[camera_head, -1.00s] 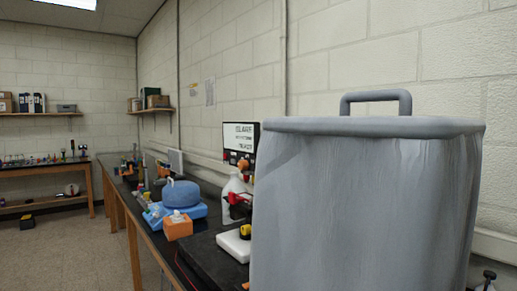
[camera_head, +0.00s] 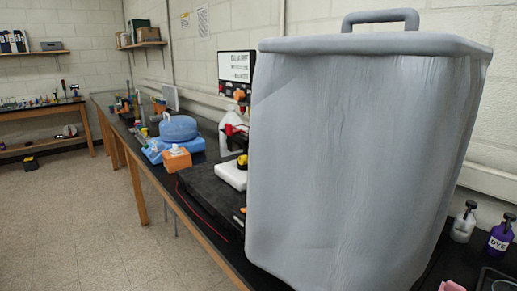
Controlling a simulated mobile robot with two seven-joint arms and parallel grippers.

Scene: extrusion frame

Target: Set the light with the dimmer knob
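I cannot make out a dimmer knob for certain. A small yellow-and-black round part (camera_head: 242,161) sits on a white block (camera_head: 231,176) on the bench, just left of the large grey container; it is too small to tell what it is. A sign board with black lettering (camera_head: 237,67) stands behind it against the wall. No lit lamp is clear in this view. Neither of my grippers is in view.
A large grey container with a top handle (camera_head: 365,160) blocks much of the bench's right part. A blue round-lidded device (camera_head: 179,128), an orange box (camera_head: 177,159) and a white bottle (camera_head: 230,130) stand left. Dye bottles (camera_head: 500,236) stand right. Floor (camera_head: 75,230) is clear at left.

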